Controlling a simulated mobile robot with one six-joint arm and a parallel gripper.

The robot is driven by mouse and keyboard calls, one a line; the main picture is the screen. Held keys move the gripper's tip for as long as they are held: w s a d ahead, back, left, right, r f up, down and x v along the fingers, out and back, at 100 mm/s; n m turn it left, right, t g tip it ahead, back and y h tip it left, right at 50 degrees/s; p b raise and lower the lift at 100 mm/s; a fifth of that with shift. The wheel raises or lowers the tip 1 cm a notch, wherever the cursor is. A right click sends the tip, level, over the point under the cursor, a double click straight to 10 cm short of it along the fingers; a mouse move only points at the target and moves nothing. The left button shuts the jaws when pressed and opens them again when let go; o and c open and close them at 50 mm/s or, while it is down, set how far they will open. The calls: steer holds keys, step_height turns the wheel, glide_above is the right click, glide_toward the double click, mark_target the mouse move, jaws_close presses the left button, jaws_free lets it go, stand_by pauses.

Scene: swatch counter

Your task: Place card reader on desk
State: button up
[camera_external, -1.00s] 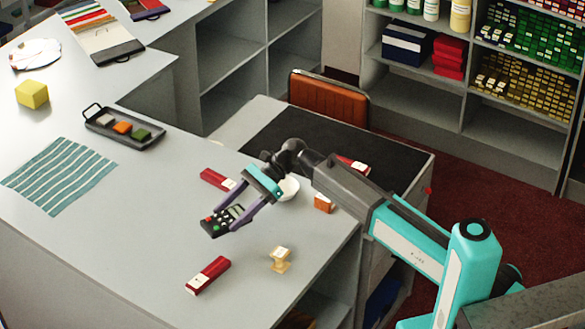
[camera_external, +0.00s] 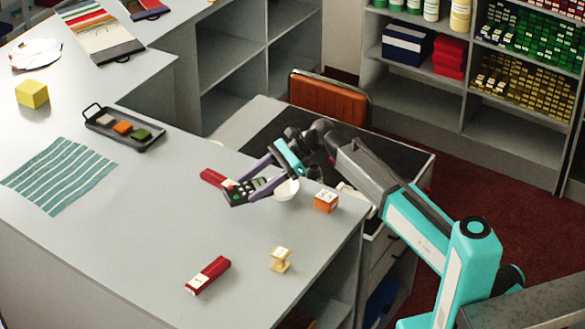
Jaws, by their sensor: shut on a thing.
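The card reader (camera_external: 240,194) is a dark handheld device with a keypad and a small screen. My gripper (camera_external: 258,182) is shut on it, with one purple finger on each side. The desk (camera_external: 392,158), with a dark top, is behind the counter in front of an orange chair. My arm crosses in front of part of the desk and hides some of its top.
The orange chair (camera_external: 328,98) stands behind the desk.

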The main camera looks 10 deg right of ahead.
steer(key=w+d+t, duration=0.1)
steer(key=w+d, duration=0.1)
steer(key=d, duration=0.2)
steer(key=w+d+m, duration=0.1)
steer(key=w+d, duration=0.1)
steer(key=d, duration=0.1)
steer(key=w+d+m+t, duration=0.1)
steer(key=w+d, duration=0.1)
steer(key=d, duration=0.2)
steer(key=shift+w+d+t, duration=0.15)
steer(key=shift+d+t, duration=0.15)
steer(key=shift+d, duration=0.05)
steer(key=d+f+m+t, duration=0.2)
steer(key=d+f, duration=0.1)
steer(key=d, duration=1.1)
steer(key=s+d+f+m+t+h, duration=0.1)
steer(key=d+f+m+t, duration=0.1)
steer(key=d, duration=1.3)
steer(key=s+d+f+m+t+h, duration=0.1)
steer(key=d+f+m+t, duration=0.2)
steer(key=d, duration=1.2)
step_height(320, 180, down, 3)
steer(key=shift+d+f+m+b, duration=0.2)
steer(key=shift+m+b, duration=0.1)
steer(key=shift+s, duration=0.1)
steer(key=a, duration=0.7)
